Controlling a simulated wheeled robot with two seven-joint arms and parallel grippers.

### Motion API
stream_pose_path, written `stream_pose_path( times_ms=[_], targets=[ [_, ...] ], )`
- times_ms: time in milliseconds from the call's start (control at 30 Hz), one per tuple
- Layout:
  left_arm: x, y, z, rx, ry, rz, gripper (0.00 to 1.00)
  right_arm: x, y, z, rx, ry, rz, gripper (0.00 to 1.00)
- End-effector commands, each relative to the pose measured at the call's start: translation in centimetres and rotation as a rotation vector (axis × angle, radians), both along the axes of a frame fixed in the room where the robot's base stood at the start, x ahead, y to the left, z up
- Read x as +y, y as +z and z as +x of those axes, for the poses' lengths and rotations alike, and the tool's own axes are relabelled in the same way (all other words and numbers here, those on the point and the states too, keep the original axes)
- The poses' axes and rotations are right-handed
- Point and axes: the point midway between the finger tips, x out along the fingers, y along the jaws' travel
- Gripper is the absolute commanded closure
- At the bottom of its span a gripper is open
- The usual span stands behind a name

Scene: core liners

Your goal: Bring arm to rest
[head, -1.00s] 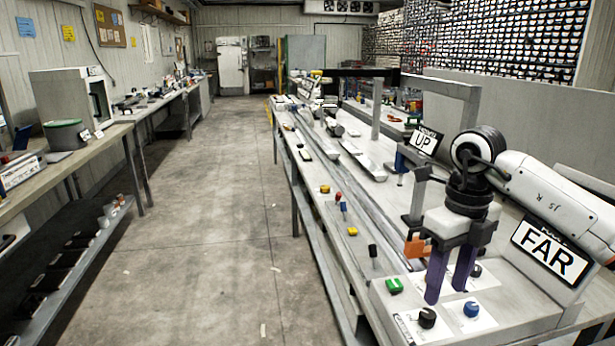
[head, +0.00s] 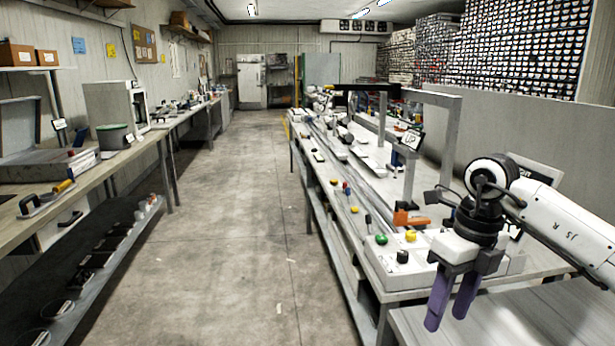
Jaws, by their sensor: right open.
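My right arm comes in from the right edge in the head view. Its gripper (head: 451,301) points down with its two purple fingers apart and nothing between them. It hangs in front of the near end of the long workbench, beside the control panel (head: 394,272). A black knob (head: 402,256), a green button (head: 381,239) and a yellow button (head: 411,236) show on the panel. The rest of the panel is partly hidden behind the gripper. My left gripper is not in view.
A grey frame with an UP sign (head: 411,138) stands on the bench behind the gripper. An orange-handled item (head: 410,218) lies near its foot. A grey surface (head: 520,318) lies at the bottom right. The floor aisle (head: 230,230) is clear; another bench (head: 90,172) runs along the left.

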Motion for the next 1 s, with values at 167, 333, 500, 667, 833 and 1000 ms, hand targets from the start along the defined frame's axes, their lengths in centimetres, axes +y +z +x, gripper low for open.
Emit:
stream_pose_path(
  times_ms=[167, 333, 500, 667, 833, 1000],
  targets=[
    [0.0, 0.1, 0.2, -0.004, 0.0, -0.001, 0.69, 4.6, -2.7, -1.0, 0.029, 0.054, 0.152, 0.56],
    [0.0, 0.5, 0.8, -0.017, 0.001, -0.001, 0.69, 10.0, -4.8, -2.7, 0.065, 0.095, 0.343, 0.56],
    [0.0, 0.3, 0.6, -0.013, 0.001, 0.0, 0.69, 18.1, -6.3, -6.0, 0.133, 0.099, 0.673, 0.56],
    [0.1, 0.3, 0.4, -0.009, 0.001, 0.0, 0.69, 26.5, -4.2, -9.4, 0.245, -0.059, 1.171, 0.56],
    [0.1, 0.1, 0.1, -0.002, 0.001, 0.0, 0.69, 28.4, -1.3, -8.5, 0.358, -0.459, 1.628, 0.56],
    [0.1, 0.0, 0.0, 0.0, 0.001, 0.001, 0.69, 24.0, -4.0, -5.2, 0.454, -1.062, 1.906, 0.56]
  ],
)
